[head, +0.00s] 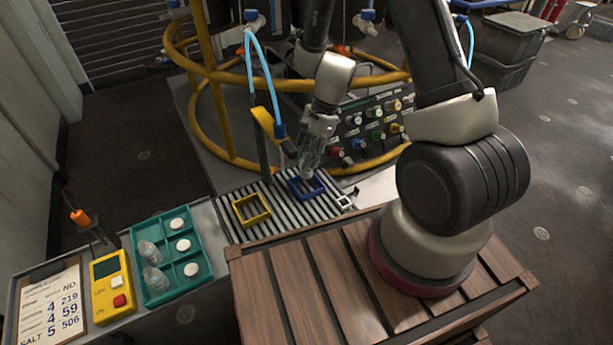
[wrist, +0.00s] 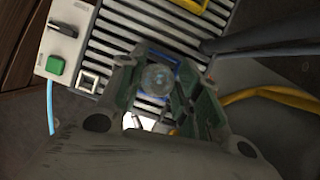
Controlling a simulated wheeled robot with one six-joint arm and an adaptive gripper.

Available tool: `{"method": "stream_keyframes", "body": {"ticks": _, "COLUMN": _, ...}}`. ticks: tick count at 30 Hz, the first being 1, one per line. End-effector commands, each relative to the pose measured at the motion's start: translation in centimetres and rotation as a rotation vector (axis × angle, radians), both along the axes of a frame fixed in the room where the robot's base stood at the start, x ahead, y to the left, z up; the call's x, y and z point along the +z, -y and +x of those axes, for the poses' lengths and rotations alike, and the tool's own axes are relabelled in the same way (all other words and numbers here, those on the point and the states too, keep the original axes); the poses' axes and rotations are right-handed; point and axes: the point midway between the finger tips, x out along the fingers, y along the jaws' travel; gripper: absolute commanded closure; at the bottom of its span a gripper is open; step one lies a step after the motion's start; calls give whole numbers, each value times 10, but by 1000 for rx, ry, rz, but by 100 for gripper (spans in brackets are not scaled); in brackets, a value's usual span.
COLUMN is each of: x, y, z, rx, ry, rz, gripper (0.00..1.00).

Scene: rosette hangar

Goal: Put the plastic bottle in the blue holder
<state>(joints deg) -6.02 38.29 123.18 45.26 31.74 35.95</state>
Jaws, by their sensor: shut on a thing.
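My gripper (head: 316,135) is shut on a clear plastic bottle (head: 307,168) and points down. The bottle is right above the blue holder (head: 296,195), a square blue frame on a slatted grey rack. I cannot tell whether the bottle's lower end is inside the frame. In the wrist view the bottle (wrist: 158,80) shows between the fingers, with part of the blue holder (wrist: 165,56) around and behind it.
A yellow holder (head: 267,217) sits on the rack left of the blue one. A yellow frame with blue hoses stands behind.

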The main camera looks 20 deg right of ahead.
Motion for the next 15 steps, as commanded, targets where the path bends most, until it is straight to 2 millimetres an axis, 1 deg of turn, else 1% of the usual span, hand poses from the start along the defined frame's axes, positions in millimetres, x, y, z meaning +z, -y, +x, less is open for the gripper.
{"method": "stream_keyframes", "body": {"ticks": 1, "x": -8, "y": 0, "z": 0, "rx": 0, "ry": -2, "rz": 0, "gripper": 77}}
{"method": "stream_keyframes", "body": {"ticks": 5, "x": -21, "y": 0, "z": 0, "rx": 1, "ry": -1, "rz": 0, "gripper": 77}}
{"method": "stream_keyframes", "body": {"ticks": 10, "x": -48, "y": 1, "z": 0, "rx": 3, "ry": -2, "rz": 0, "gripper": 77}}
{"method": "stream_keyframes", "body": {"ticks": 12, "x": -56, "y": 0, "z": 0, "rx": 3, "ry": -1, "rz": 0, "gripper": 77}}
{"method": "stream_keyframes", "body": {"ticks": 15, "x": -60, "y": 0, "z": 0, "rx": 5, "ry": 1, "rz": 0, "gripper": 77}}
